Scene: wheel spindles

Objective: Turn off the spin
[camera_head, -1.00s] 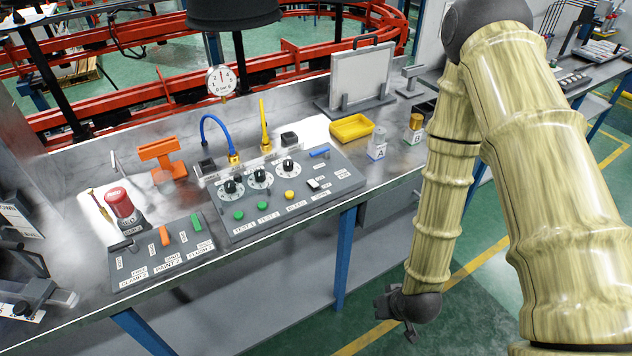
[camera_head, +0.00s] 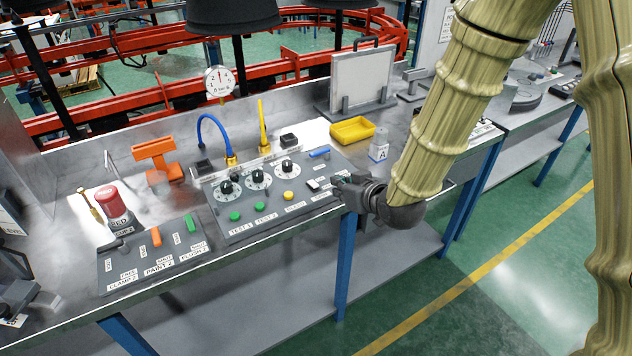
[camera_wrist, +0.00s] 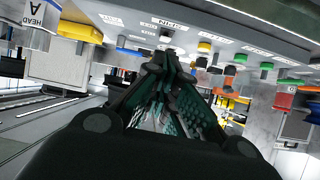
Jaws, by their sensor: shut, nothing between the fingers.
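A grey control panel (camera_head: 262,217) lies on the metal bench, with three black dials, green and yellow buttons, a blue lever (camera_head: 319,152) and a small black-and-white switch (camera_head: 313,184). In the wrist view, a label that seems to read SPIN (camera_wrist: 166,22) sits by a small pale switch (camera_wrist: 166,35). My gripper (camera_head: 339,183) is shut and empty, at the panel's front right corner, just right of the small switch. Its fingers (camera_wrist: 168,62) point toward the panel in the wrist view. I cannot tell whether they touch it, or which way the switch is set.
Blue and yellow hoses rise behind the panel.

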